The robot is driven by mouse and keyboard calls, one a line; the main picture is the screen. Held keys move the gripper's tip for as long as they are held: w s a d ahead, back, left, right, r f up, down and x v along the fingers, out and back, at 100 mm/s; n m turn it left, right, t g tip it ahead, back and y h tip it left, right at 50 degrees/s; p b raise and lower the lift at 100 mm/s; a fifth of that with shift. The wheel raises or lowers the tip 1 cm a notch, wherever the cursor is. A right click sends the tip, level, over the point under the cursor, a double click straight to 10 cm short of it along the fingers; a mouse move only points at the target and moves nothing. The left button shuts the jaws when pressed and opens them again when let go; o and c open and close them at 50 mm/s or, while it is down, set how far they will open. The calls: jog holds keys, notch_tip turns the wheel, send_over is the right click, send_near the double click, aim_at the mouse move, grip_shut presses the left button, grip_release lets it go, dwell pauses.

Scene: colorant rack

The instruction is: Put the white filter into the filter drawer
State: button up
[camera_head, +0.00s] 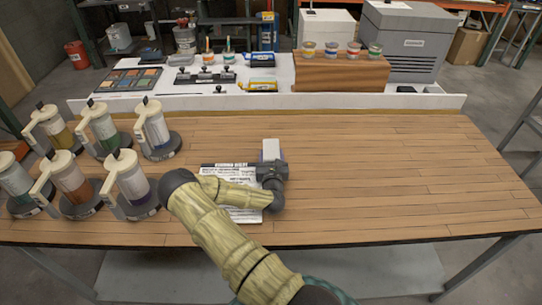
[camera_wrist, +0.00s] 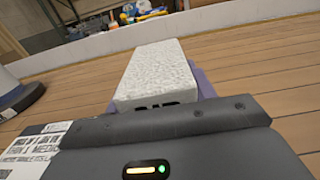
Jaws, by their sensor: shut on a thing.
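The white filter (camera_wrist: 155,68) is a pale, rough-textured block, held in front of my wrist in the wrist view. In the head view the filter (camera_head: 271,146) shows as a small white block above the middle of the wooden table. My gripper (camera_wrist: 158,92) is shut on it, with purplish fingers along its sides; it also shows in the head view (camera_head: 271,158). The filter's near end is partly hidden by the gripper body. A grey box with a slatted front (camera_head: 405,45) stands at the back right; I cannot tell whether it holds the filter drawer.
A printed sheet (camera_head: 240,214) lies under my arm. Several colorant canisters (camera_head: 154,130) stand at the left. Behind a low ledge are a color palette (camera_head: 138,78) and a wooden block (camera_head: 340,74) bearing small jars. The table's right side (camera_head: 420,170) is clear.

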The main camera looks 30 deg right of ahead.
jog(key=shift+f, duration=0.2)
jog(key=o, duration=1)
jog(key=shift+r, duration=0.1)
jog(key=shift+r, duration=0.1)
jog(key=b+v, duration=0.3)
jog(key=v, duration=0.8)
jog(key=shift+s+b, duration=0.35)
jog(key=shift+s+a, duration=0.2)
